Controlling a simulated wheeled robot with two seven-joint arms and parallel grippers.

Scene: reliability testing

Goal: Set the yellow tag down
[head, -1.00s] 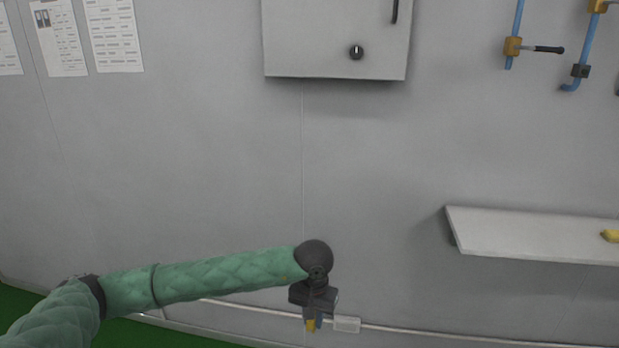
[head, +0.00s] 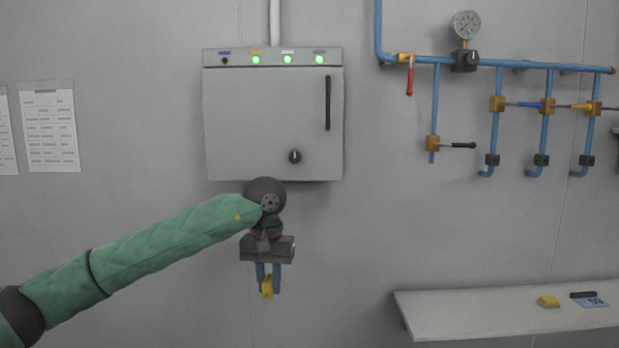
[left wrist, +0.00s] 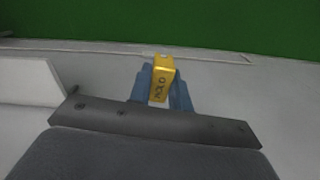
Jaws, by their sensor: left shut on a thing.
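My left gripper (head: 268,284) hangs pointing down in front of the wall, below the grey cabinet. It is shut on the yellow tag (head: 267,288), clear of any surface. In the left wrist view the yellow tag (left wrist: 161,84) shows dark lettering and sits between the blue fingers of my left gripper (left wrist: 163,90). My right gripper is not in view.
A white shelf (head: 470,316) is on the wall at the lower right, with a yellow object (head: 548,301), a black object (head: 583,294) and a blue card (head: 592,303) on it. Its left part is bare. Above are blue pipes (head: 435,100) with valves. The grey cabinet (head: 260,125) has lit green lamps.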

